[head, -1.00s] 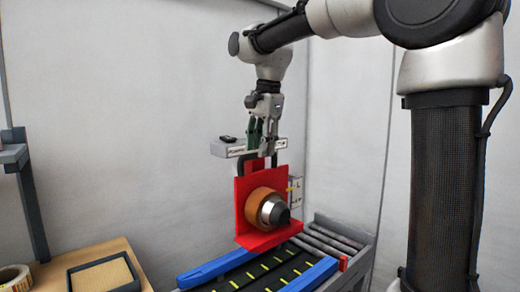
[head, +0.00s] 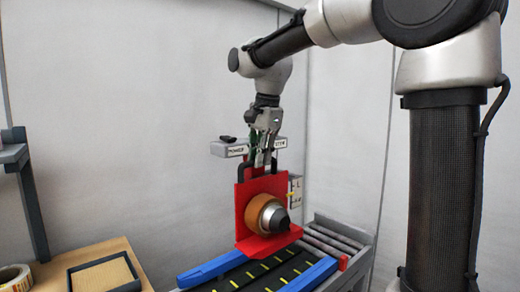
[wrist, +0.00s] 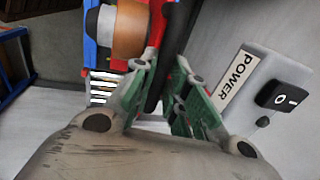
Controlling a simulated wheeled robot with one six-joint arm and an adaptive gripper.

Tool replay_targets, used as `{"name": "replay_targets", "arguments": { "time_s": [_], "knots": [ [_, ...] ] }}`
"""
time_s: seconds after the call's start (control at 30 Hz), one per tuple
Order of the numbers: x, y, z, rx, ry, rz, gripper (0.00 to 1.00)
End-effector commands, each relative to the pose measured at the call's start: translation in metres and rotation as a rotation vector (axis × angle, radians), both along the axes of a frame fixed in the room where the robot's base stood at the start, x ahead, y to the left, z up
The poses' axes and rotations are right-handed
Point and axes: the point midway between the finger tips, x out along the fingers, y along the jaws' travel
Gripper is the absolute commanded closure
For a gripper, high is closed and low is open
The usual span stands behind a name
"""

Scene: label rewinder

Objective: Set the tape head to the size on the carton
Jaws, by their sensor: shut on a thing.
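The red tape head (head: 247,200) stands over the conveyor, with a brown tape roll (head: 262,212) and a dark-tipped hub on its face. A black handle (head: 241,172) rises from its top edge. My gripper (head: 264,160) comes down from above and is shut on this handle. In the wrist view, the green-padded fingers lie either side of the black handle (wrist: 160,80), and the tape roll (wrist: 130,32) shows beyond. A pale plate (head: 297,190) with a yellow pointer is beside the head's right edge; its markings are too small to read. The carton is not in view.
A grey box (head: 228,150) marked POWER, with a black switch, is close behind my gripper; the switch shows in the wrist view (wrist: 284,97). Blue rails (head: 210,271) and rollers (head: 325,240) lie below. A wooden bench with a framed tray (head: 135,284) stands at left.

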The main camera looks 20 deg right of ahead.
Motion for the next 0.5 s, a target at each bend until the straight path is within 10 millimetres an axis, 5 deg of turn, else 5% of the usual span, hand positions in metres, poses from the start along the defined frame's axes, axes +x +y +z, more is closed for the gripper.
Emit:
{"name": "replay_targets", "arguments": {
  "time_s": [0.2, 0.5],
  "knots": [
    [-0.001, 0.0, -0.036, -0.001, 0.005, 0.0, 1.0],
    [-0.001, 0.0, -0.041, -0.001, 0.008, 0.0, 1.0]
  ]
}}
